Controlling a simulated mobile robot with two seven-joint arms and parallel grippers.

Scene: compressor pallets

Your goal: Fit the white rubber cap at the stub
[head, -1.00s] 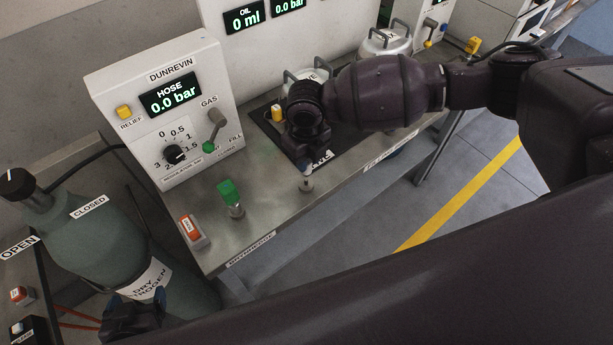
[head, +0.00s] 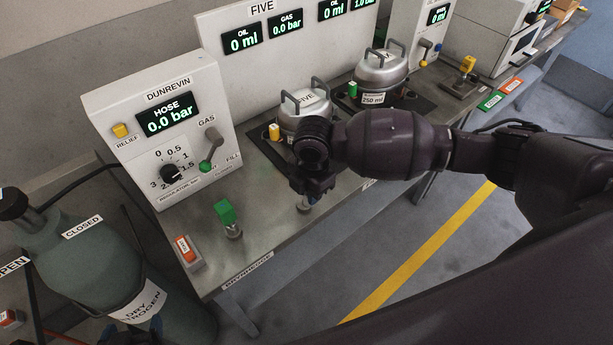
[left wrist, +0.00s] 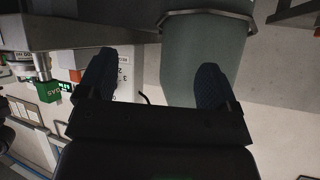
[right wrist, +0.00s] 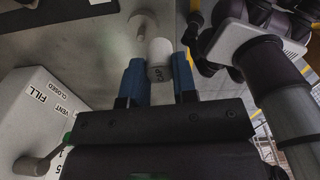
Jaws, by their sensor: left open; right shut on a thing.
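The white rubber cap (right wrist: 159,61), with dark lettering on it, is between the blue fingers of my right gripper (right wrist: 158,82) in the right wrist view. A pale stub (right wrist: 142,26) stands on the bench just beyond the cap; I cannot tell whether they touch. In the head view my right gripper (head: 312,190) is low over the front of the bench, at the stub (head: 304,205), which it partly hides. My left gripper (left wrist: 154,82) is open and empty, with the gas cylinder (left wrist: 205,50) beyond its fingers. In the head view only its blue tips show at the bottom left.
The DUNREVIN panel (head: 160,130) stands left on the bench. A green fitting on a post (head: 227,214) and an orange-white switch (head: 185,250) are near the front edge. Compressor FIVE (head: 304,112) sits behind my right gripper. The green cylinder (head: 105,265) stands at the left.

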